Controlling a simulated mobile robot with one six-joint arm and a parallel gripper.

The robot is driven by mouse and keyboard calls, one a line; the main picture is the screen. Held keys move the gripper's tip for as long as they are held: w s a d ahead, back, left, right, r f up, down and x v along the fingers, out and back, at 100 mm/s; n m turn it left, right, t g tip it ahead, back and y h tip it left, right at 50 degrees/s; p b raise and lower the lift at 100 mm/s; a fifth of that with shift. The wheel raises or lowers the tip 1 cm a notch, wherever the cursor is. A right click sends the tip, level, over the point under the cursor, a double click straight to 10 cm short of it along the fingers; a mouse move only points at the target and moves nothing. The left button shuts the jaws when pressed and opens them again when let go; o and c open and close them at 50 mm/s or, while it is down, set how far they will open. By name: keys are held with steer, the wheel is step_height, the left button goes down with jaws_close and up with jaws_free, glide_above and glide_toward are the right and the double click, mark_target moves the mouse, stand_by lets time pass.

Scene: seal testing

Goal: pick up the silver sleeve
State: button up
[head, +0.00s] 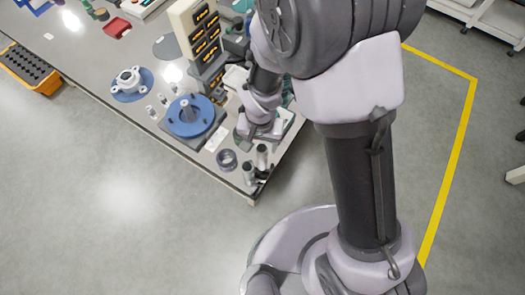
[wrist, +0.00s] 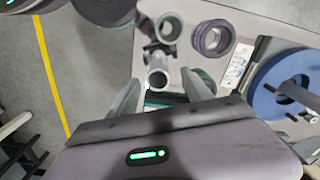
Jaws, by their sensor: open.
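Two upright hollow grey cylinders stand near the table's corner. In the wrist view, the nearer silver sleeve (wrist: 158,76) shows its open top between my fingertips, and the other cylinder (wrist: 168,27) stands beyond it. The pair also shows in the head view, one sleeve (head: 262,155) close to my gripper and one cylinder (head: 248,174) at the edge. I cannot tell from colour which one is meant. My gripper (wrist: 161,80) is open, one finger on each side of the nearer sleeve, with no clear contact. In the head view my gripper (head: 261,134) is partly hidden by my wrist.
A dark ring (head: 226,160) lies left of the cylinders. A blue round fixture (head: 190,117) with a central post stands farther left, with several small light parts beside it. A tall unit with yellow-lit panels (head: 203,38) stands behind. The table edge is close to the cylinders.

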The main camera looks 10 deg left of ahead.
mark_target(261, 149)
step_height(261, 149, down, 6)
steer(key=b, duration=0.3)
steer(key=shift+d, duration=0.15)
steer(key=shift+r, duration=0.15)
steer(key=shift+c, duration=0.2)
jaws_close()
